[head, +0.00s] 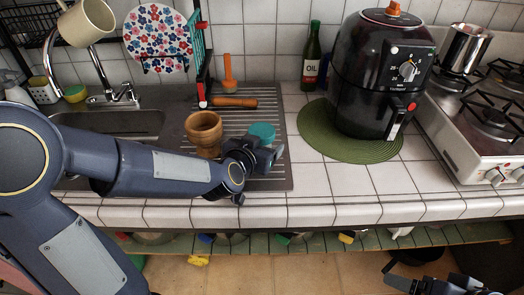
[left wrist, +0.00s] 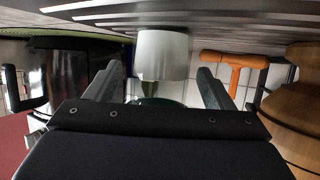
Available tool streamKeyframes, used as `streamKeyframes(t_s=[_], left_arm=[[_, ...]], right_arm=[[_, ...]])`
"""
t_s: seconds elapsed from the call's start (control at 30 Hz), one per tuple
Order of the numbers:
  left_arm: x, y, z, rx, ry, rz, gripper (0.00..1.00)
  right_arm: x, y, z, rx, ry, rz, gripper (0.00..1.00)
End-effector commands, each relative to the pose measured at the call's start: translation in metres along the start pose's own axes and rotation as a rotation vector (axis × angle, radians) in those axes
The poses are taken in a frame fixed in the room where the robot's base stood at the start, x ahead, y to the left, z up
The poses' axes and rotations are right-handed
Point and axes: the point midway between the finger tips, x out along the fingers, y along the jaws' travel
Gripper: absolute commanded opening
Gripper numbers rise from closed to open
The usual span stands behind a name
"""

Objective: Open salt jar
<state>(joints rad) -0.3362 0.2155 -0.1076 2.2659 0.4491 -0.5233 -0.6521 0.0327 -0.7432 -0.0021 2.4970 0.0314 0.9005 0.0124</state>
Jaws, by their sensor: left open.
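The salt jar, a white cylinder (left wrist: 162,55) with a teal lid (head: 263,131), stands on the metal drainboard (head: 275,178). In the head view mostly its lid shows, and my left gripper (head: 262,157) hides much of the body. The left wrist view is upside down. There the jar lies in line with the gap between the two spread fingers of my left gripper (left wrist: 158,88), which is open. I cannot tell whether the fingers touch the jar. My right gripper (head: 425,284) is low at the bottom right, below the counter edge, and its jaws are unclear.
A wooden mortar (head: 204,130) stands close left of the jar. The air fryer (head: 378,75) on a green mat (head: 315,143) and an oil bottle (head: 312,55) are to the right. White tiles in front are clear.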

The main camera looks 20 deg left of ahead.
Motion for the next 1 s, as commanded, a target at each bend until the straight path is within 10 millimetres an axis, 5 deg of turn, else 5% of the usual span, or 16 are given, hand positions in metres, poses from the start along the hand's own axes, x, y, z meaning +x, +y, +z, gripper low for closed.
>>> streamKeyframes(t_s=[0.3, 0.7, 1.0], left_arm=[[0.0063, 0.0004, -0.0004, 0.000, 0.001, 0.001, 0.76], [0.0061, 0.0005, -0.0003, 0.000, 0.001, 0.001, 0.24], [0.0049, 0.0004, -0.0040, 0.000, 0.003, 0.001, 0.24]], right_arm=[[0.0008, 0.0004, 0.0003, 0.000, 0.000, 0.000, 0.80], [0.0008, 0.0004, 0.0004, 0.000, -0.001, 0.000, 0.80], [-0.0009, -0.0004, -0.0005, 0.000, -0.001, 0.000, 0.80]])
